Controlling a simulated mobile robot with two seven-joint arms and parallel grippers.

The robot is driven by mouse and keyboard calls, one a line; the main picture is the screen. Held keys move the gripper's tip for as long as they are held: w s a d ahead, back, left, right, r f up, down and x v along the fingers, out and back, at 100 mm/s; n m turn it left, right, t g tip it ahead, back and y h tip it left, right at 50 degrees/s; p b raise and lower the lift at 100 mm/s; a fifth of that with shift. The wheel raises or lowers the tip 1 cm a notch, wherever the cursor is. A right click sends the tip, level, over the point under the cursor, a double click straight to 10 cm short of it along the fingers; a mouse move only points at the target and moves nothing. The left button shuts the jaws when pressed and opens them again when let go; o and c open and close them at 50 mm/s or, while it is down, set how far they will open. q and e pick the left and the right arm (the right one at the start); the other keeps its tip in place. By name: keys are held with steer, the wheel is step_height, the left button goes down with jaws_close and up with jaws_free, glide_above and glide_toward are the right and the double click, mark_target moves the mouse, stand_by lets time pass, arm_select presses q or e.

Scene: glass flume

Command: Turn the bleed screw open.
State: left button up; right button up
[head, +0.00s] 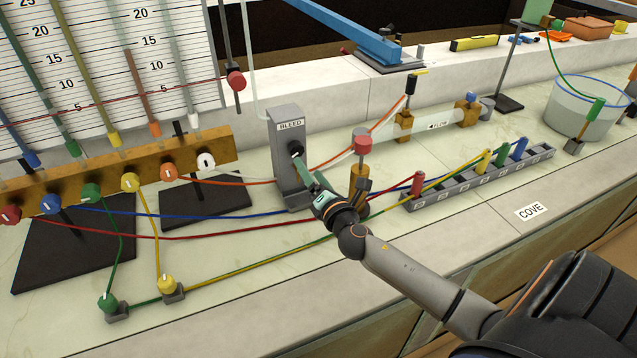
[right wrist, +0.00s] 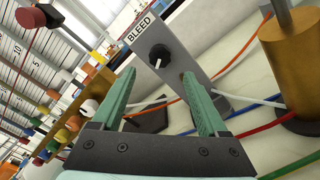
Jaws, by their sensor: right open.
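The bleed screw (head: 296,149) is a round black knob with a white pointer mark, on the face of a grey upright block (head: 287,180) labelled BLEED. In the right wrist view the knob (right wrist: 160,57) shows beyond my fingertips, its pointer slanting. My right gripper (head: 305,168) reaches in from the lower right, just in front of the block and close to the knob. In the right wrist view its two green fingers (right wrist: 158,76) stand apart with nothing between them, and the knob lies between their lines of reach. My left gripper is out of view.
A brass post with a red cap (head: 363,146) stands close to the right of my gripper. Coloured tubes cross the bench around the block. A brass manifold (head: 115,178) with several knobs is at left, a numbered grey rack (head: 480,178) at right.

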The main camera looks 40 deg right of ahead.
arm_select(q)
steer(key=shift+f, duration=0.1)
arm_select(e)
steer(key=shift+v, duration=2.15)
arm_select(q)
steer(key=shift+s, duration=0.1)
arm_select(e)
steer(key=shift+s, duration=0.1)
